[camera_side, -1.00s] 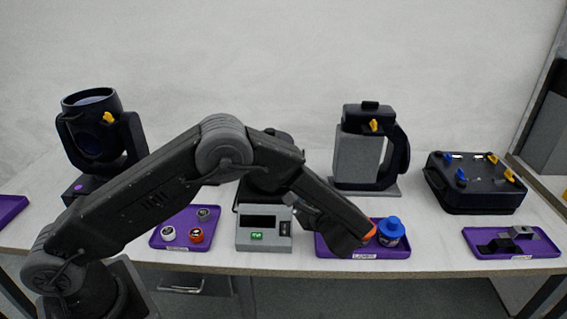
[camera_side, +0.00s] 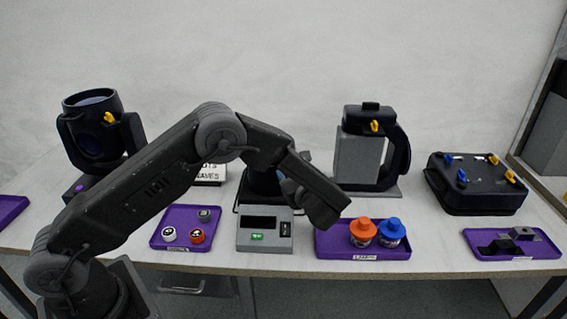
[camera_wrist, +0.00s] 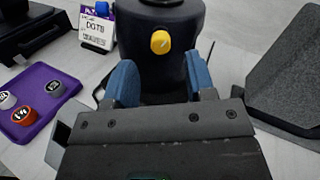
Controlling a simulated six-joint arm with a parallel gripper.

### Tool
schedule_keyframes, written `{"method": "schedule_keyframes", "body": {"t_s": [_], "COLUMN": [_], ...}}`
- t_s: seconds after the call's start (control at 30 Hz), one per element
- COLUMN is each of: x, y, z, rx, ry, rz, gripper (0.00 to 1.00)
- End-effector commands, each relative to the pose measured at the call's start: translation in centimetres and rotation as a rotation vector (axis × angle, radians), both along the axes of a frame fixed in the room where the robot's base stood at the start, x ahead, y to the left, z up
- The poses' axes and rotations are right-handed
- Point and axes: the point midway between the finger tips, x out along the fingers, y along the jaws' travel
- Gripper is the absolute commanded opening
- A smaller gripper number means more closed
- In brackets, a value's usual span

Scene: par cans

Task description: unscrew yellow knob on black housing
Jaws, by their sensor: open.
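In the wrist view a yellow knob (camera_wrist: 160,42) sits on the front of a black housing (camera_wrist: 178,72), ahead of my gripper (camera_wrist: 161,82). My two blue fingers are spread with nothing between them. The knob lies beyond the fingertips, roughly centred between them in the picture, and they do not touch it. In the side view this housing (camera_side: 262,184) is mostly hidden behind my arm, and its knob is not visible there. Other yellow knobs show on the left lamp housing (camera_side: 109,118) and on the upright housing (camera_side: 376,126) at the right.
A grey box with a display (camera_side: 264,236) stands in front of the housing. A purple tray (camera_side: 330,246) holds orange-lidded (camera_side: 363,230) and blue-lidded (camera_side: 391,229) jars. Another purple tray (camera_wrist: 44,82) holds small round caps. A sign (camera_wrist: 94,32) stands behind, left. A black case (camera_side: 475,185) is right.

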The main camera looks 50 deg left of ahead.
Motion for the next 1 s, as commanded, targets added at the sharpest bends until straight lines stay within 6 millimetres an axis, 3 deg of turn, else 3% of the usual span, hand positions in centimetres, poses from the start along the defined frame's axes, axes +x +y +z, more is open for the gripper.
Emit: {"method": "schedule_keyframes", "body": {"t_s": [0.1, 0.3, 0.7, 1.0], "x": [0.8, 1.6, 1.9, 1.9], "y": [2.2, 4.5, 5.3, 5.3], "z": [0.0, -0.1, 0.0, 0.0], "rx": [0.0, -0.001, -0.001, -0.001], "ry": [-0.001, -0.001, -0.001, -0.001], "rz": [0.003, 0.001, -0.001, 0.0], "gripper": [0.5, 0.5, 0.5, 0.23]}}
